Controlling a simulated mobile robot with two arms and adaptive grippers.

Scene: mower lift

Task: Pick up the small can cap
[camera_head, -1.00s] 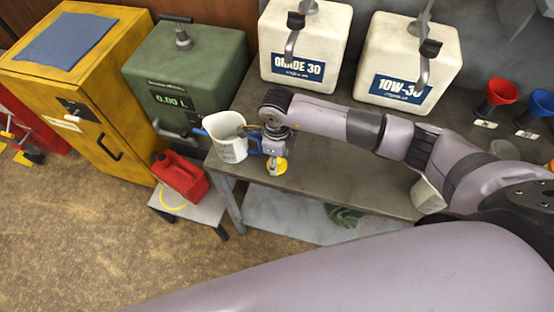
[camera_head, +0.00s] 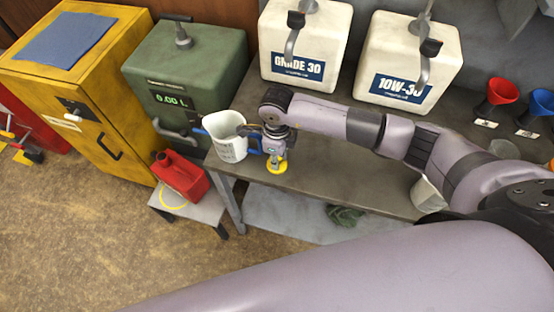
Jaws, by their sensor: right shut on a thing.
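My right gripper (camera_head: 278,161) points straight down at the front left part of the grey workbench (camera_head: 330,183). It is shut on the small can cap, which is mostly hidden by the fingertips. A round yellow patch (camera_head: 275,169) shows around and under the fingertips at bench level; I cannot tell the cap's edge from it. The red can (camera_head: 182,176) stands on a low stool to the left of the bench. My left gripper is not in view.
A white measuring jug (camera_head: 226,138) with a blue handle stands close left of my right gripper. Two white oil tanks (camera_head: 305,45) stand at the back, with red and blue funnels (camera_head: 503,92) at the right. A green tank (camera_head: 186,85) stands at the left.

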